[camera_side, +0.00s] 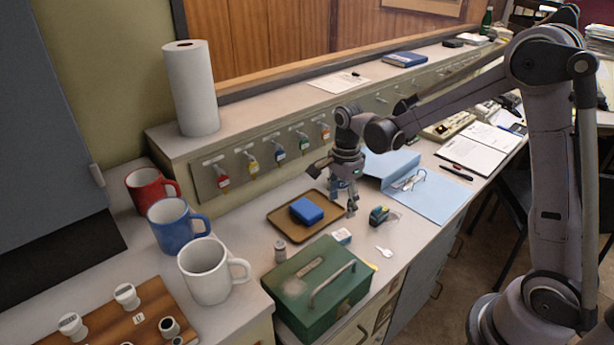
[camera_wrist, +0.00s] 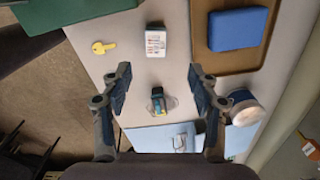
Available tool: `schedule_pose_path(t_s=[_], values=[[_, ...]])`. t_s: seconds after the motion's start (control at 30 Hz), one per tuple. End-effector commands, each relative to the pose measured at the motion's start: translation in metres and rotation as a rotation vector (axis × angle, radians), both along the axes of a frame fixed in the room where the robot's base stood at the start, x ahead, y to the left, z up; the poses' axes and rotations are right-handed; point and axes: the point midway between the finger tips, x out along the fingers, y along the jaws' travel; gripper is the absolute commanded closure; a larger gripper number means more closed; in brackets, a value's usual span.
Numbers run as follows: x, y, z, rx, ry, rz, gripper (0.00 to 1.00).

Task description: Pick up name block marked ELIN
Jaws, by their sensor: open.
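I cannot read ELIN on anything in either view, so I cannot tell which thing is the name block. A small white block with blue edges and dark marks on top (camera_side: 341,236) lies behind the green box; it also shows at top centre in the wrist view (camera_wrist: 155,42). My gripper (camera_side: 345,198) points down over the counter beside the brown tray. In the wrist view my gripper (camera_wrist: 160,88) has its fingers wide apart and empty. A small teal and black tape dispenser (camera_wrist: 158,101) shows in the gap between them, on the counter below.
The brown tray (camera_side: 280,224) holds a blue box (camera_side: 306,211). A green metal box (camera_side: 318,290), a key (camera_side: 384,251) and a blue binder (camera_side: 425,195) lie around. Mugs stand at left, including a white one (camera_side: 208,272). A round white-topped thing (camera_wrist: 246,108) is beside one finger.

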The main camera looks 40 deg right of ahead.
Motion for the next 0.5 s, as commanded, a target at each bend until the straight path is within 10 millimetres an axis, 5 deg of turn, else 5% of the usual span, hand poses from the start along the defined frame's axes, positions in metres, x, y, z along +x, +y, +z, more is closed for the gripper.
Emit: schedule_pose_path(t_s=[0.3,0.5], values=[[0.000,0.000,-0.042,0.000,-0.001,0.001,0.40],[-0.001,0.000,-0.053,0.000,-0.001,0.002,0.40]])
